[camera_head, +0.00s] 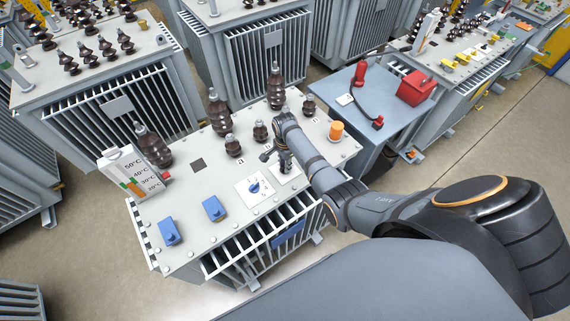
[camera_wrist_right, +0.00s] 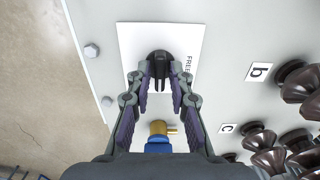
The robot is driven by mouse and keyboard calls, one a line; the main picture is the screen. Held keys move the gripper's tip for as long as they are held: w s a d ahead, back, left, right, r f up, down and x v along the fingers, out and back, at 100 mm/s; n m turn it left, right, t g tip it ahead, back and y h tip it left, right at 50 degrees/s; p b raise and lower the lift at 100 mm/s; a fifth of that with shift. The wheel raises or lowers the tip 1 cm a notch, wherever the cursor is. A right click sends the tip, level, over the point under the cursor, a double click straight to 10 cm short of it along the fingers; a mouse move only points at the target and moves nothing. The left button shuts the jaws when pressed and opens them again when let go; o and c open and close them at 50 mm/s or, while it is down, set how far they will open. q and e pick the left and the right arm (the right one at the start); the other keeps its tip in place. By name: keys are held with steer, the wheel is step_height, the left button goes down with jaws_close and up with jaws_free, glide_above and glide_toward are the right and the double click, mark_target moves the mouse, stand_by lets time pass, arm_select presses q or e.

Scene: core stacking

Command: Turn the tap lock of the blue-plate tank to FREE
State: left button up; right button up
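The tank with the blue plate (camera_head: 288,233) on its front stands in the middle of the head view. On its lid is a white label plate (camera_wrist_right: 133,50) with the word FREE at its right edge in the right wrist view. A black tap lock (camera_wrist_right: 160,60) sits on this plate, its handle towards my palm. My right gripper (camera_wrist_right: 161,80) is over it, fingers partly spread on both sides of the handle, with a gap visible. In the head view my right gripper (camera_head: 284,160) hides most of the tap. My left gripper is not in view.
A second white plate with a blue knob (camera_head: 254,187) is beside the gripper. Two blue blocks (camera_head: 213,209), brown insulators (camera_head: 219,112), an orange cap (camera_head: 336,131) and a thermometer box (camera_head: 125,172) stand on the lid. A blue-and-brass piece (camera_wrist_right: 158,135) shows between the fingers' bases.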

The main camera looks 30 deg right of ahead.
jaws_close()
steer(key=shift+n, duration=0.3)
steer(key=shift+r+n+p, duration=0.1)
steer(key=shift+n+p, duration=0.5)
steer(key=shift+n, duration=0.3)
steer(key=n, duration=0.3)
steer(key=shift+n+p, duration=0.3)
steer(key=n, duration=1.1)
steer(key=shift+n, duration=0.4)
steer(key=shift+o, duration=2.1)
jaws_free()
